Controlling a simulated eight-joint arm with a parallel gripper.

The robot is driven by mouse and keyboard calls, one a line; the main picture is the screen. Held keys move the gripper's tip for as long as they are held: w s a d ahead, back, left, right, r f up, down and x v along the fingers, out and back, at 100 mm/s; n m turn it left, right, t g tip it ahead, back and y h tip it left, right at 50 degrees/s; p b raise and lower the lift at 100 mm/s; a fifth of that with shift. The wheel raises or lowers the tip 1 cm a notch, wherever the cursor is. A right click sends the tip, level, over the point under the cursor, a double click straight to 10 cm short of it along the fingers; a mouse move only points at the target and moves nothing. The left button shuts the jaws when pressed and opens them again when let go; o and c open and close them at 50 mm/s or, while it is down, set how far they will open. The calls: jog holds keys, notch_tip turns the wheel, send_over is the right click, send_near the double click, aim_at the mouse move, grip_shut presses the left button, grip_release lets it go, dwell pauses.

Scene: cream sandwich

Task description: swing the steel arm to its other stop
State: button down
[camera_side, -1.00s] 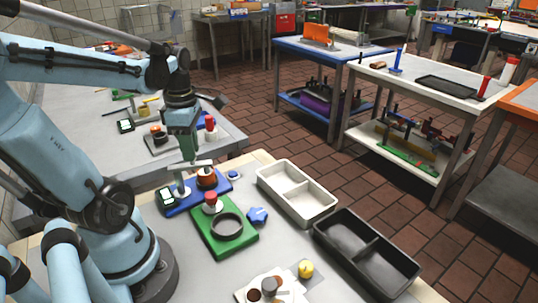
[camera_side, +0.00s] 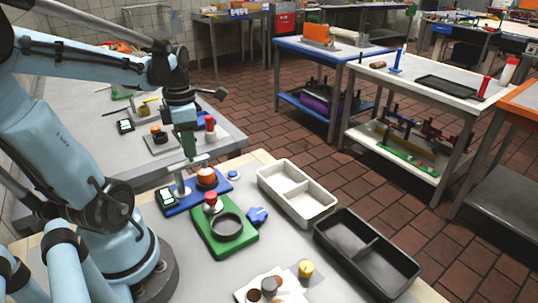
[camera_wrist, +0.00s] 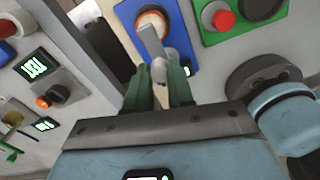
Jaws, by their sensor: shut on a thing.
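The steel arm (camera_side: 200,158) sits on a steel post (camera_side: 179,186) on the blue base (camera_side: 198,200), level with the base and reaching over an orange-topped cup (camera_side: 206,177). My gripper (camera_side: 188,157) comes down from above, its dark green fingers shut on the steel arm. In the wrist view the steel arm (camera_wrist: 149,42) runs up from between the two fingers (camera_wrist: 159,88) across the orange-and-white round part of the blue base (camera_wrist: 183,30). The fingers hide part of the steel arm and its post.
A green plate (camera_side: 240,241) with a red knob and dark ring lies in front, beside a blue knob (camera_side: 257,215). A white divided tray (camera_side: 327,207) and a black divided tray (camera_side: 400,283) are at right. A small display (camera_side: 166,197) stands on the base's left end.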

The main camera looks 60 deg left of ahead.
jog(key=shift+a, duration=0.1)
jog(key=c, duration=1)
grip_release()
jog(key=shift+r, duration=0.1)
notch_tip(320, 180, up, 12)
jog(key=w+d+f+m+t, duration=0.2)
jog(key=d+m, duration=0.4)
jog(key=m, duration=0.5)
jog(key=w+d+f+m+t, duration=0.2)
jog(key=w+d+f+m, duration=0.2)
jog(key=m, duration=0.7)
jog(key=w+d+f+m+t, duration=0.3)
jog(key=d+m, duration=0.4)
jog(key=m, duration=0.4)
jog(key=shift+d+f, duration=0.35)
jog(key=shift+f, duration=0.2)
